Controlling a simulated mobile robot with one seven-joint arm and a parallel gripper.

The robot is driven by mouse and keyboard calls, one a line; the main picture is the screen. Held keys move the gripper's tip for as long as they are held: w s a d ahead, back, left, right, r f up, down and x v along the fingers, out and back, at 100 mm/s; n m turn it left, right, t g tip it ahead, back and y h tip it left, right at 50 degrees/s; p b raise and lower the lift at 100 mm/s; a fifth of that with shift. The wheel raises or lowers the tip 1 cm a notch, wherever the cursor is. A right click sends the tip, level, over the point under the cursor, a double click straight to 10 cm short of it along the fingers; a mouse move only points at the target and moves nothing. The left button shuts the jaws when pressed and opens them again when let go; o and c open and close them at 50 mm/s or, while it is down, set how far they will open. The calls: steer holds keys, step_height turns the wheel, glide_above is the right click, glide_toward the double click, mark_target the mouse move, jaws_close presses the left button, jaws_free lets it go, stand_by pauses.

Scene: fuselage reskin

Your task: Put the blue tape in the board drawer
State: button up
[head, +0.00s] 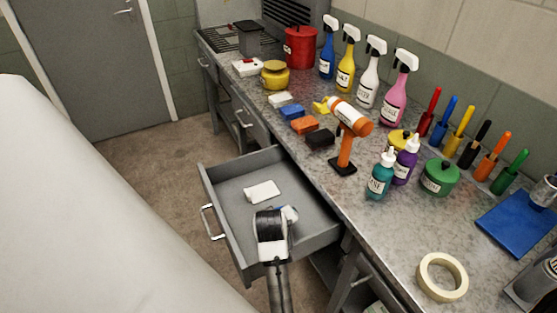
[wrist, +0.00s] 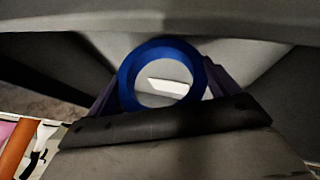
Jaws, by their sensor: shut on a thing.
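The blue tape (wrist: 127,76) is a blue ring in the wrist view, between the two fingers of my gripper (wrist: 163,88), which is shut on it. Through its hole I see a white patch and grey surface. The grey drawer is pulled out from under the counter. A white block (head: 262,192) lies on its floor. I cannot tell whether the tape touches the drawer floor.
The counter (head: 340,205) carries several spray bottles, markers in holders, coloured blocks, an orange hammer-like tool (head: 346,140), glue bottles and a green pot (head: 439,177). A cream tape roll (head: 442,277) lies near its front edge. A large white surface (head: 80,200) fills the left.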

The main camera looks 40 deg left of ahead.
steer(key=shift+f, duration=0.2)
steer(key=shift+r, duration=0.1)
steer(key=shift+f, duration=0.25)
steer(key=o, duration=0.8)
